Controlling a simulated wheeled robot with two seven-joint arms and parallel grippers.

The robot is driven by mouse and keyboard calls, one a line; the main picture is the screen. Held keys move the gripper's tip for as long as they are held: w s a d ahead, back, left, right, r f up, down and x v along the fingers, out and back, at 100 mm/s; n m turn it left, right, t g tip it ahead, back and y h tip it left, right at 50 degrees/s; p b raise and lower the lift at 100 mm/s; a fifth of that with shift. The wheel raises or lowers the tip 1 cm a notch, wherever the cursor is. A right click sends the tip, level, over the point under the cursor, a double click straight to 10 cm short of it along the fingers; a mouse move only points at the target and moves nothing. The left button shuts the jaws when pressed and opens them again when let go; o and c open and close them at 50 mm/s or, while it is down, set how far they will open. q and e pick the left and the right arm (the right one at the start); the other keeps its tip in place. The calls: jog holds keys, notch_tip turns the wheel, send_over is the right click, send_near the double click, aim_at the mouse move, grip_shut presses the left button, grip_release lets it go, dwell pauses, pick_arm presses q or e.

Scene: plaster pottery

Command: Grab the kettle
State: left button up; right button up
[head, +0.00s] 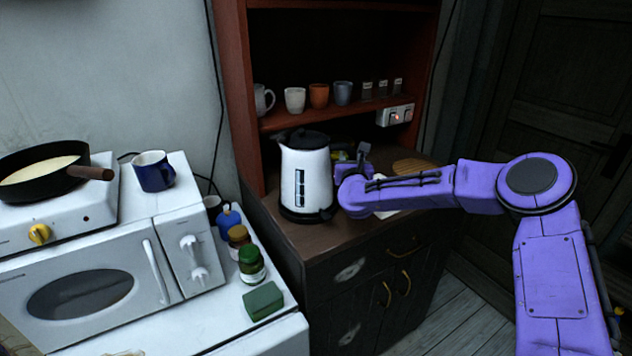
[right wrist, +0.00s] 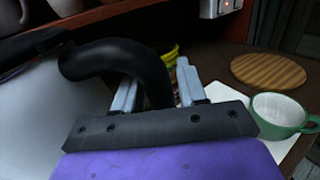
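The white kettle (head: 305,178) with a black lid and black base stands upright on the dark wooden cabinet top. Its black handle (right wrist: 118,54) curves out at the kettle's right side. My right gripper (head: 357,158) is at the handle side of the kettle. In the right wrist view its two fingers (right wrist: 157,84) are apart, with the handle running between them. A gap shows between the handle and the right finger, so it is not clamped. My left gripper is out of view.
A green cup (right wrist: 278,112) and a round wooden board (right wrist: 268,70) lie right of the gripper. A shelf with several cups (head: 318,95) and a power socket (head: 395,115) are behind. A microwave (head: 85,290), pan (head: 40,172) and blue mug (head: 153,172) stand left.

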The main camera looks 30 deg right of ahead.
grip_shut()
dwell(1.1)
